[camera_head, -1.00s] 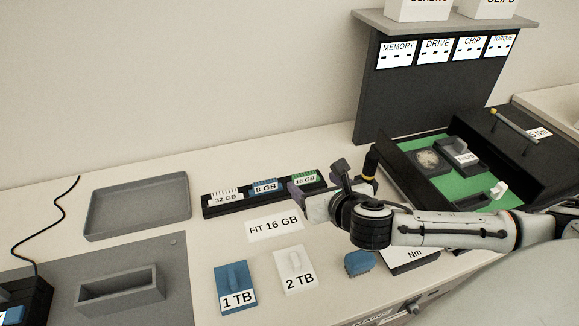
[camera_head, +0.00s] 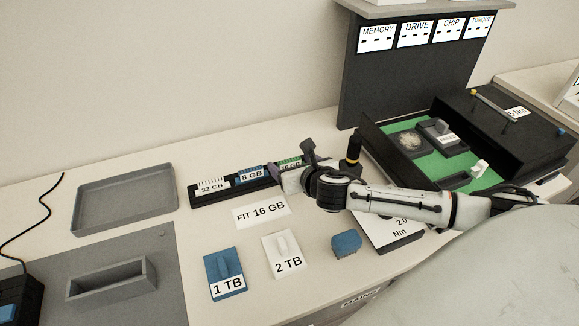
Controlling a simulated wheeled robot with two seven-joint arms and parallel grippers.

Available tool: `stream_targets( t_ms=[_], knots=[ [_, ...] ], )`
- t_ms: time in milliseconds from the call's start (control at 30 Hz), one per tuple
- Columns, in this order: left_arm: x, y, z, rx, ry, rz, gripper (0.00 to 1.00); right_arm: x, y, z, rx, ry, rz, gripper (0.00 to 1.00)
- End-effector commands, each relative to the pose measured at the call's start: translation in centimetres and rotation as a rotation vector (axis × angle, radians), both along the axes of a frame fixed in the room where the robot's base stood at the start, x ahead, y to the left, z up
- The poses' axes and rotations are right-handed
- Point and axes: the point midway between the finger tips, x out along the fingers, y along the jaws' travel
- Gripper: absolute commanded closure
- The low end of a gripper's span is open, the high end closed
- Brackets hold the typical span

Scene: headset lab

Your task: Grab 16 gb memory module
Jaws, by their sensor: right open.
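The 16 GB memory module (camera_head: 289,161) is green and stands at the right end of a black rack (camera_head: 228,192). Its label is partly hidden by my right gripper. My right gripper (camera_head: 285,174) is open, with its fingers close to this module at the rack's right end. I cannot tell whether they touch it. The 8 GB module (camera_head: 250,174) is blue and stands in the middle of the rack. The 32 GB module (camera_head: 211,186) is white and stands at the left end. My left gripper is not in view.
A card reading FIT 16 GB (camera_head: 261,212) lies before the rack. The 1 TB drive (camera_head: 225,275), 2 TB drive (camera_head: 284,254) and a blue block (camera_head: 346,243) lie in front. A grey tray (camera_head: 84,228) is left.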

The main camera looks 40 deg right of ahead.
Motion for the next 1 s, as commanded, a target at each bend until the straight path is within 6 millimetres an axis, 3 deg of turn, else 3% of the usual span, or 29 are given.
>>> stream_targets(
  t_ms=[100, 367, 667, 1000],
  knots=[
    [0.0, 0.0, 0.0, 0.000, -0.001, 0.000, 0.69, 0.0, 0.0, 0.0, 0.000, 0.000, 0.000, 0.28],
    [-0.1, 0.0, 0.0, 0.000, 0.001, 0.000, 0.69, 0.0, 0.0, 0.0, 0.000, 0.000, 0.000, 0.71],
    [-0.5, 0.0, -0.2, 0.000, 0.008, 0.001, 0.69, 0.0, 0.0, 0.6, -0.001, -0.003, 0.000, 0.71],
    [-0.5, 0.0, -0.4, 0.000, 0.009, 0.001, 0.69, 0.1, 0.0, 7.0, -0.001, -0.006, 0.000, 0.71]
  ],
)
